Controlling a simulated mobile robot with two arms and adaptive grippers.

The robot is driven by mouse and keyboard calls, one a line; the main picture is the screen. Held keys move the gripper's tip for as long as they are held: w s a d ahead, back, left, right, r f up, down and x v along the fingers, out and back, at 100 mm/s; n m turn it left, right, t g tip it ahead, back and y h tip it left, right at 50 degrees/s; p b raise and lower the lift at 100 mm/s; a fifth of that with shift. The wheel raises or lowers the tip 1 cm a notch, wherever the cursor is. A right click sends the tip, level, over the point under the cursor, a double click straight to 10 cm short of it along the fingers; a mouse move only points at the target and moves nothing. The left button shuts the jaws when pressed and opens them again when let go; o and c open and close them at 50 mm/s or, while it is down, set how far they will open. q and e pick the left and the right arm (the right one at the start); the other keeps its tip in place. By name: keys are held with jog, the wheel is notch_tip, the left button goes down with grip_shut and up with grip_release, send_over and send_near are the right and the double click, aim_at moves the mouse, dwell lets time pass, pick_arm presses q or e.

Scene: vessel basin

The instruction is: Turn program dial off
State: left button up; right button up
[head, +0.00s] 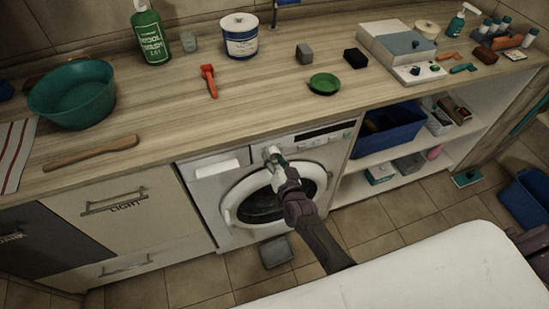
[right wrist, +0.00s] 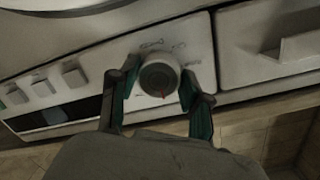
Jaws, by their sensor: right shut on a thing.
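The program dial (right wrist: 158,74) is a round, pale knob on the washing machine's control panel, with a red mark on its face towards the lower edge in the right wrist view. My right gripper (right wrist: 159,82) is shut on it, one finger on each side. In the head view the right gripper (head: 274,160) reaches the panel of the white washing machine (head: 205,197) and mostly covers the dial. Small printed symbols show beside the dial. My left gripper is not in view.
Several square buttons (right wrist: 44,85) and a dark display (right wrist: 75,113) lie along the panel. The detergent drawer (right wrist: 290,47) is beside the dial. A grey block (head: 276,251) lies on the floor.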

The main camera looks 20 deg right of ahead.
jog(key=o, duration=1.2)
jog(key=shift+c, duration=0.2)
jog(key=s+r, duration=0.1)
jog(key=s, duration=1.1)
jog(key=shift+d+r, duration=0.15)
jog(key=shift+r, duration=0.05)
